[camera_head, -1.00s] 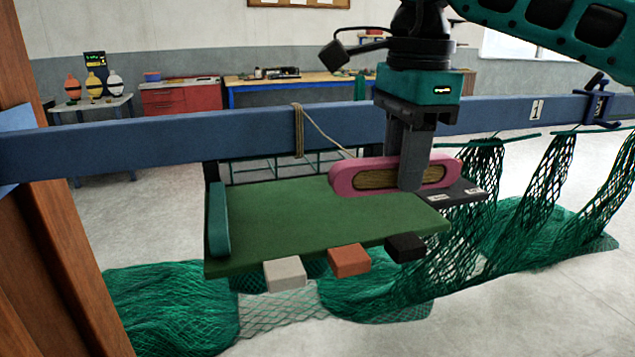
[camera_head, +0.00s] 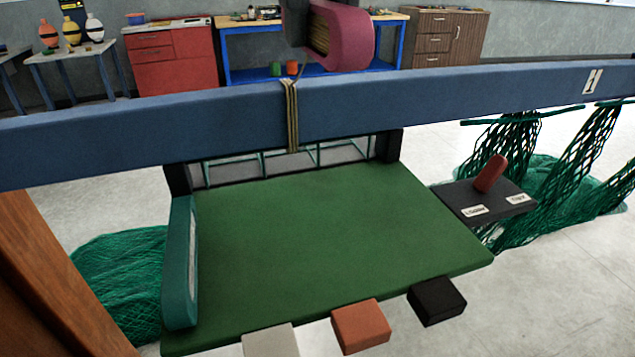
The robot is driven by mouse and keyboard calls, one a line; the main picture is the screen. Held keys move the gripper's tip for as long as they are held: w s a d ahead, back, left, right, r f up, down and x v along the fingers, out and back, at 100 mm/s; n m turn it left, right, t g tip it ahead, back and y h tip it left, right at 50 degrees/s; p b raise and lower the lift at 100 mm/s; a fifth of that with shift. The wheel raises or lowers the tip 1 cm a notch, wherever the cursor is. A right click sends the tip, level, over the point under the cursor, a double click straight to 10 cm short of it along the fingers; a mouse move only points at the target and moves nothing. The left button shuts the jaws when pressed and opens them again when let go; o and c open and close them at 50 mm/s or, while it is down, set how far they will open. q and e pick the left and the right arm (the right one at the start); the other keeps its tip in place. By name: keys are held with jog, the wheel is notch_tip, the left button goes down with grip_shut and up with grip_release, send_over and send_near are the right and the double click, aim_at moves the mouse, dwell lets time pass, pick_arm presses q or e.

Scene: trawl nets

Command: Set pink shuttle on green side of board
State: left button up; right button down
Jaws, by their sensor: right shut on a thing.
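The pink shuttle (camera_head: 351,38) shows at the top middle, cut off by the top edge of the view, with tan thread wound in it. My right gripper (camera_head: 295,25) shows only as a dark piece at the shuttle's left end. It is shut on the shuttle and holds it up, clear of the board. The board (camera_head: 330,230) lies below, its visible top all green and its middle bare. My left gripper is not in view.
A teal shuttle-shaped piece (camera_head: 180,262) stands along the board's left edge. White (camera_head: 270,342), orange (camera_head: 360,325) and black (camera_head: 437,300) blocks line its front. A red lever (camera_head: 490,173) on a dark plate stands right. A blue beam (camera_head: 400,108) crosses behind; nets hang right.

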jog(key=b, duration=0.2)
send_over(319, 230)
notch_tip(319, 230, down, 14)
jog(key=shift+f, duration=1)
notch_tip(319, 230, down, 3)
jog(key=shift+f, duration=0.15)
jog(key=shift+f, duration=0.15)
jog(key=c, duration=0.9)
grip_release()
